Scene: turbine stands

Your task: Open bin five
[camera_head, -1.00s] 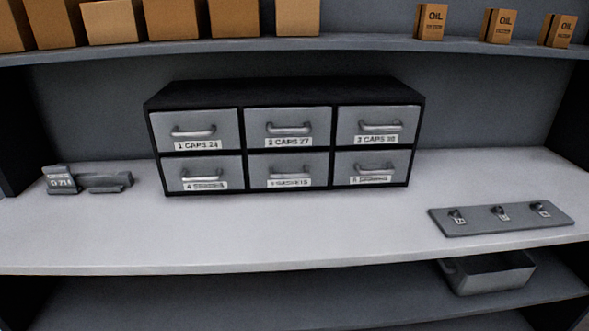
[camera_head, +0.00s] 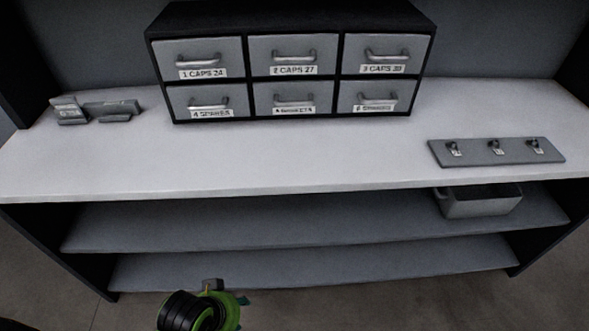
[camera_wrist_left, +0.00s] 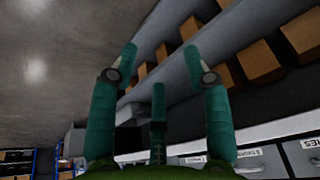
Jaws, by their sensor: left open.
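Bin five (camera_head: 293,98) is the middle drawer of the lower row in a black cabinet (camera_head: 290,17) on the white worktop. Its front is grey with a bar handle (camera_head: 294,103) and a blurred label, and it looks closed, flush with the bins beside it. My left gripper shows in the left wrist view (camera_wrist_left: 160,70) with its teal fingers spread and nothing between them. In the head view part of my left arm shows at the bottom, below and in front of the worktop, well apart from the bin. My right gripper is not in view.
Bins one, two and three fill the upper row. A grey plate with several hooks (camera_head: 495,152) lies at the right of the worktop. A small grey holder (camera_head: 100,110) stands at the left. A grey tray (camera_head: 480,202) sits on the shelf below. The worktop before the cabinet is clear.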

